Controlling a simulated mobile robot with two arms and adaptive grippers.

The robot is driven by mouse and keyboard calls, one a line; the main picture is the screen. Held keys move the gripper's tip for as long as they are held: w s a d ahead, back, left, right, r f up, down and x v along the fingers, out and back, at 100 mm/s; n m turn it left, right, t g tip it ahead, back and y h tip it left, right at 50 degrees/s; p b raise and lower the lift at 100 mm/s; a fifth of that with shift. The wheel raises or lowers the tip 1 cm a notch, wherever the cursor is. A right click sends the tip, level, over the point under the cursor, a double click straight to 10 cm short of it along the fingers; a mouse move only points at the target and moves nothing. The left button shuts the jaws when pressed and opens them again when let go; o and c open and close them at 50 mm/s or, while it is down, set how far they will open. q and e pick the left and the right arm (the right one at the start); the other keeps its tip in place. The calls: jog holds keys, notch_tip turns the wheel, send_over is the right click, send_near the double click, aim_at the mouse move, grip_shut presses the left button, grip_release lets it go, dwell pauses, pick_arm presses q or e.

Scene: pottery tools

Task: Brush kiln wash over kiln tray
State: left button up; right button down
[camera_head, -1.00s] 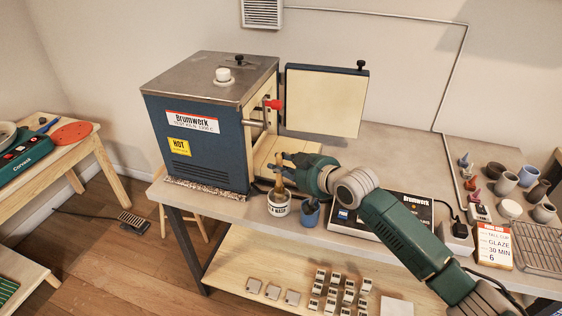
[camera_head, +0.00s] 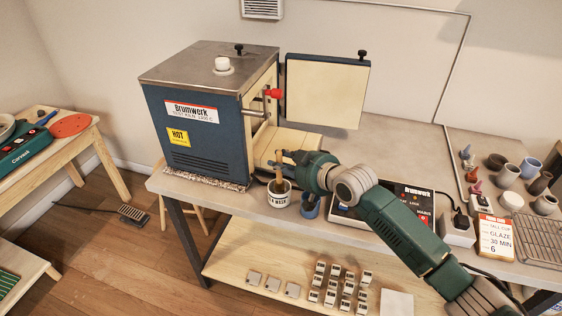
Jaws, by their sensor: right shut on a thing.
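My right gripper (camera_head: 284,158) is shut on a wooden-handled brush (camera_head: 279,172), seen from above and behind. The brush points down into a white pot of kiln wash (camera_head: 279,198) near the front edge of the bench; its bristles are hidden inside the pot. A pale cream slab, seemingly the kiln tray (camera_head: 296,139), lies at the open front of the blue kiln (camera_head: 195,130), just behind the gripper. The kiln door (camera_head: 325,92) stands open to the right. My left gripper is not in view.
A blue cup (camera_head: 310,207) stands close right of the pot. The back of the bench (camera_head: 400,140) is clear.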

notch_tip(320, 180, up, 8)
jog(key=p, duration=0.6)
jog(key=shift+r, duration=0.1)
